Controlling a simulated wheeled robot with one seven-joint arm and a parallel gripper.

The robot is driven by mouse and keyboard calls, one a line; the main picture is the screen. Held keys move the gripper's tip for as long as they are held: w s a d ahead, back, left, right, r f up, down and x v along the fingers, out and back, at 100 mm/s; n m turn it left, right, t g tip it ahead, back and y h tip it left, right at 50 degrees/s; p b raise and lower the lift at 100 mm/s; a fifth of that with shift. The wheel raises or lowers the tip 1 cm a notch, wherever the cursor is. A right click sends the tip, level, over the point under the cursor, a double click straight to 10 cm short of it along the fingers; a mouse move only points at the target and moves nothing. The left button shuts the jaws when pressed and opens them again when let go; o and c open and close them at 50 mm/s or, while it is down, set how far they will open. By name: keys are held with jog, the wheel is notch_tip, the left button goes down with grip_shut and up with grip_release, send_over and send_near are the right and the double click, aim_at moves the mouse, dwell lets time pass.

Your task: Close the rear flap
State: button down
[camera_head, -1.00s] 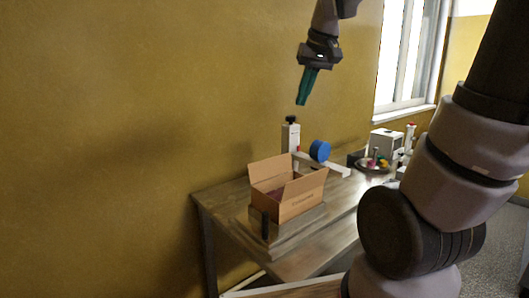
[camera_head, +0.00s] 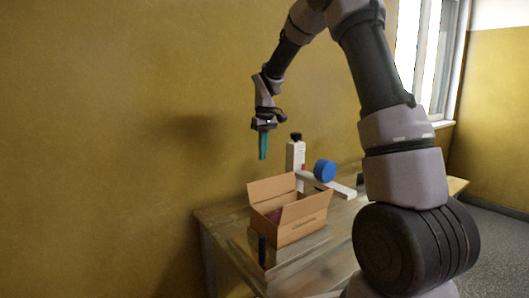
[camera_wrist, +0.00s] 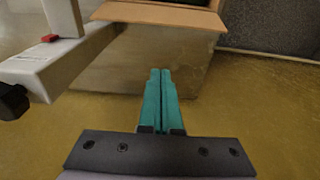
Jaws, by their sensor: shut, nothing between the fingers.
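An open cardboard box (camera_head: 297,234) stands on the bench in the head view. Its rear flap (camera_head: 270,188), on the wall side, stands raised. Something dark reddish lies inside, mostly hidden. My gripper (camera_head: 263,158), with teal fingers, points down above the rear flap, apart from it in the picture. In the wrist view the teal fingers (camera_wrist: 160,73) are together and empty. A tan cardboard strip (camera_wrist: 160,15), probably the rear flap, lies beyond the fingertips, with a dark area behind it.
A white device (camera_head: 296,153) with a black top and a blue roll (camera_head: 324,170) stands behind and right of the box. In the wrist view its white body (camera_wrist: 60,60) lies close left of my fingers. The yellow wall (camera_head: 120,130) is close behind the bench (camera_head: 222,222).

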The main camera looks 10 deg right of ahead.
aim_at(274, 187)
jog(key=s+d+f, duration=0.1)
jog(key=s+f, duration=0.2)
jog(key=f, duration=0.3)
jog(key=shift+d, duration=0.15)
jog(key=shift+s+r, duration=0.1)
dwell(0.3)
jog(key=shift+s+d+t, duration=0.15)
jog(key=shift+t, duration=0.15)
